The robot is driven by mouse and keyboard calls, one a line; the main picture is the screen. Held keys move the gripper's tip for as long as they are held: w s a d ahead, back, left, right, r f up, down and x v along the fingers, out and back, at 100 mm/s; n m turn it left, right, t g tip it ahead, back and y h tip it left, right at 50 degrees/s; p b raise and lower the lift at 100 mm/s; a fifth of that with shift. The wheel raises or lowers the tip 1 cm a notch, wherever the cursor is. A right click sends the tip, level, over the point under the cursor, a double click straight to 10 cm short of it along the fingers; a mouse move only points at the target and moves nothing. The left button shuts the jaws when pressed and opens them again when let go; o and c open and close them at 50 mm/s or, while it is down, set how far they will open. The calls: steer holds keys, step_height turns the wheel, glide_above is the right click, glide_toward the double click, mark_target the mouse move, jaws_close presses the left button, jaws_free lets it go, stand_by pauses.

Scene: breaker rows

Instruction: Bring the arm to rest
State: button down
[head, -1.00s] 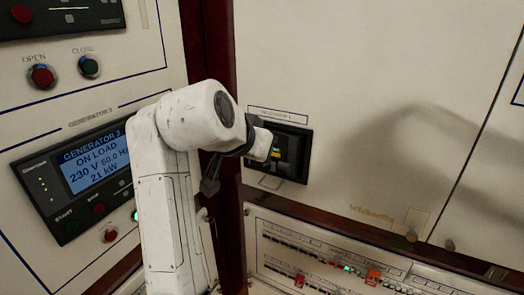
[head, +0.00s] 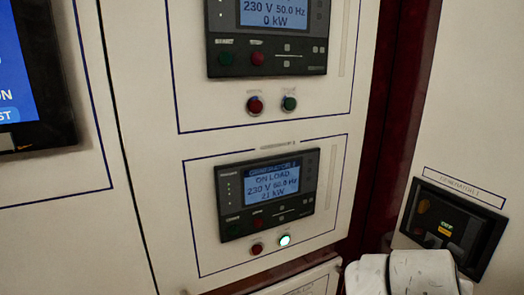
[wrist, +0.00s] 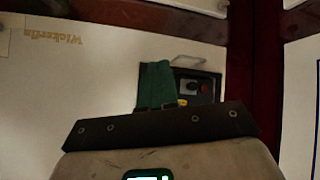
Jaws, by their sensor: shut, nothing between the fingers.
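My arm (head: 410,272), white and scuffed, shows only in part at the lower right of the head view, in front of the panels. My gripper is outside the head view. In the wrist view my gripper (wrist: 156,70) shows its green fingers together above a dark bolted bar, with nothing held. The breaker unit also shows at the right of the head view (head: 450,226).
An upper panel (head: 267,35) reads 0 kW. A blue screen (head: 20,75) is at far left. A dark red post (head: 395,130) separates the cabinets.

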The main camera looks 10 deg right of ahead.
steer(key=s+f+n+y, duration=0.1)
steer(key=s+f+n, duration=0.15)
steer(key=f, duration=0.35)
steer(key=s+f+n+y, duration=0.1)
steer(key=s+f, duration=0.3)
steer(key=f, duration=0.1)
steer(key=s+a+f+n+g+y, duration=0.1)
steer(key=s+a+f+y, duration=0.1)
steer(key=s+f, duration=0.3)
steer(key=s+a+f+n+g+y, duration=0.1)
steer(key=s+a+f+n+y, duration=0.1)
steer(key=s+a+f, duration=0.2)
steer(key=s+a+f+n+g+y, duration=0.1)
steer(key=s+a+f+n+y, duration=0.1)
steer(key=s+f, duration=0.4)
steer(key=s+a, duration=0.1)
steer(key=s, duration=0.3)
steer(key=shift+a, duration=0.25)
